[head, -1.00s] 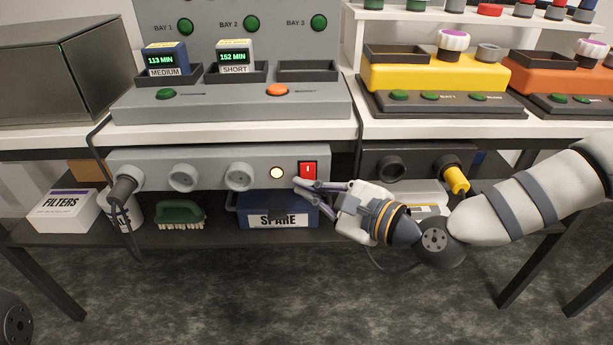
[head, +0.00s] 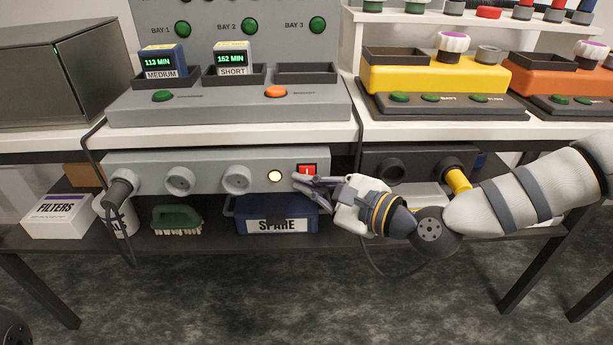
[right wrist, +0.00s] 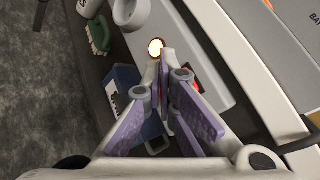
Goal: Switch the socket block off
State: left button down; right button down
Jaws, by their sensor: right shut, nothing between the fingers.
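The grey socket block (head: 209,177) is mounted under the bench top, with a black plug in its left socket and further sockets empty. Its round lamp (head: 275,177) glows pale yellow; the lamp also shows in the right wrist view (right wrist: 156,47). The red rocker switch (head: 307,169) is right of the lamp and partly covered by my fingers. My right gripper (head: 297,180) is shut and empty, its fingertips at the switch's lower part; I cannot tell whether they touch it. In the right wrist view the fingers (right wrist: 165,60) hide most of the switch. My left gripper is not in view.
A blue SPARE box (head: 276,214), a green brush (head: 177,220) and a white FILTERS box (head: 62,212) stand on the shelf below. A dark socket block (head: 405,165) with a yellow plug (head: 458,181) is to the right.

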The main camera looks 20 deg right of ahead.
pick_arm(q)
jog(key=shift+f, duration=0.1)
pick_arm(e)
jog(key=shift+w, duration=0.1)
dwell(0.6)
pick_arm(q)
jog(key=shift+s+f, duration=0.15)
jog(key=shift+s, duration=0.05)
pick_arm(e)
jog(key=shift+w+d, duration=0.15)
jog(key=shift+w, duration=0.15)
pick_arm(q)
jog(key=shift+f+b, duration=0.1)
jog(key=shift+b, duration=0.25)
pick_arm(e)
jog(key=shift+w+f, duration=0.1)
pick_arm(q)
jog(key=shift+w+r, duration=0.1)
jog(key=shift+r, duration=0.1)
pick_arm(e)
jog(key=shift+s+r, duration=0.2)
jog(key=shift+s, duration=0.2)
